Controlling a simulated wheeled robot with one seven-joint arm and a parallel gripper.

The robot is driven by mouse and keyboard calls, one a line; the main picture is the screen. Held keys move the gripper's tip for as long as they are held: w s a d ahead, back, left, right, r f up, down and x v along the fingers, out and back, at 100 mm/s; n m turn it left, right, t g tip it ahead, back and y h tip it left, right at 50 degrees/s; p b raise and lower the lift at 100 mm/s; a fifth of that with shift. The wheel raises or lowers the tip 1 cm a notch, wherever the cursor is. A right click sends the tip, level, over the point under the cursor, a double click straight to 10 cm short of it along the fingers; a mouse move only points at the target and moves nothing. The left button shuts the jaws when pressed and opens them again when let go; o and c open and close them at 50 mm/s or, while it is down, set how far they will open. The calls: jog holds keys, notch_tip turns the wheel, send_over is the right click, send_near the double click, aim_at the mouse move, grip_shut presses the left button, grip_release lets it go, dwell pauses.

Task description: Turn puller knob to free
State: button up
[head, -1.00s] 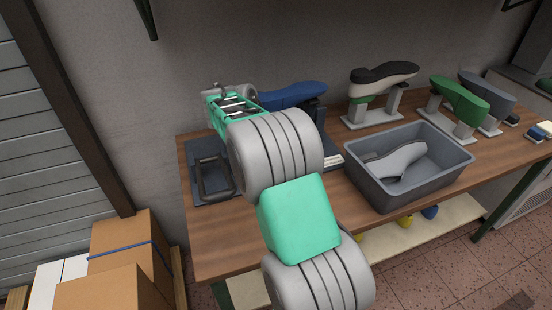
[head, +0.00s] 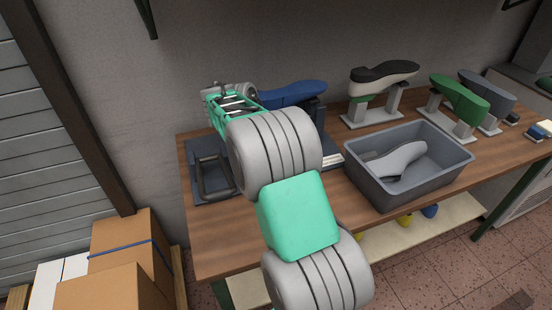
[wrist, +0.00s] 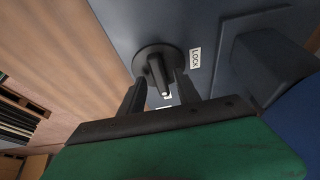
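The puller knob (wrist: 157,66), a dark round disc with a raised grip bar, sits on a dark grey plate in the wrist view. A white LOCK label (wrist: 195,57) is just right of it. My gripper (wrist: 160,82) has one finger on each side of the grip bar, close to it. I cannot tell whether the fingers touch the bar. A small white mark (wrist: 167,96) shows between the fingers. In the head view my arm hides the knob and fingertips. The blue shoe last (head: 295,94) stands on its fixture behind my wrist.
A grey bin (head: 372,190) holding a grey last stands right of my arm on the wooden bench (head: 235,243). A black-and-white last (head: 384,75) and a green last (head: 459,99) stand on supports farther right. Cardboard boxes (head: 125,245) are on the floor at left.

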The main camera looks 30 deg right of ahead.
jog(key=p+v, duration=0.2)
jog(key=v, duration=0.6)
jog(key=shift+f, duration=0.1)
